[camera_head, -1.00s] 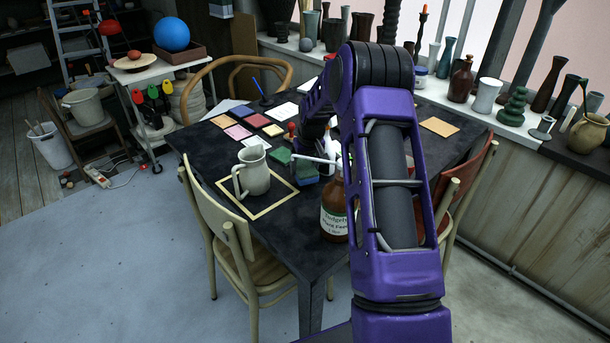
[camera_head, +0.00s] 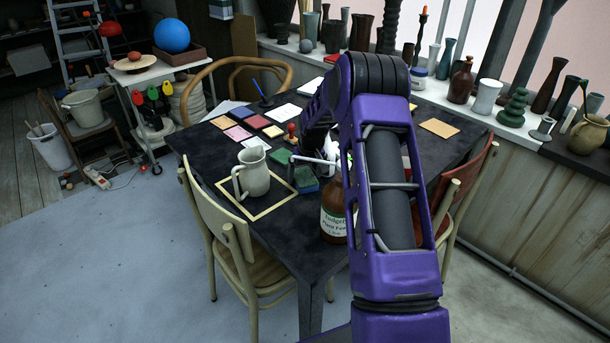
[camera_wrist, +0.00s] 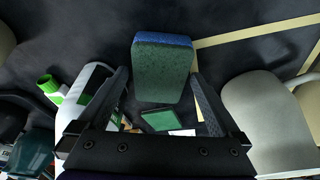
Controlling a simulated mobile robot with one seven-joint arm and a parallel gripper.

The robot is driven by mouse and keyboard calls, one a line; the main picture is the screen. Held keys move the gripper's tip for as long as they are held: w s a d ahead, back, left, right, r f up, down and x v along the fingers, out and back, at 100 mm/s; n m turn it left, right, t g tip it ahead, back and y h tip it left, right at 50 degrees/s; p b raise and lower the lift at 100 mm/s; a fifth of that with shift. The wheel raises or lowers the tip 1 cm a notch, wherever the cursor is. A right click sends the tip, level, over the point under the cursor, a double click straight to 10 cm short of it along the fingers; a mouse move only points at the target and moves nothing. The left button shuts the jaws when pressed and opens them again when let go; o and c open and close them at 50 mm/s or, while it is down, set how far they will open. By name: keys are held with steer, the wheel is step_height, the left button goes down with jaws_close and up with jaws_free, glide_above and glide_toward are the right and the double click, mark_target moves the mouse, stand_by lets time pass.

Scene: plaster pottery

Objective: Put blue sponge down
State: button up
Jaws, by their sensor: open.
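The blue sponge (camera_wrist: 165,41) has a green face towards the wrist camera and a blue edge at its far end. In the head view the sponge (camera_head: 306,180) is on the dark table, beside the framed square and behind the brown bottle. My gripper (camera_wrist: 160,76) is open, with its fingers apart on either side of the sponge's near end. A gap shows between each finger and the sponge, and nothing is gripped. In the head view my arm and the bottle hide most of the gripper.
A grey jug (camera_head: 254,172) stands inside the pale square outline (camera_head: 285,198) on the table (camera_head: 200,150). A brown bottle (camera_head: 333,212) with a white nozzle stands at the near edge. A green block (camera_head: 280,157) lies near the sponge. Coloured tiles (camera_head: 238,133) lie further back.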

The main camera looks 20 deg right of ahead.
steer(key=p+v, duration=0.1)
steer(key=v, duration=1.1)
steer(key=shift+f, duration=0.1)
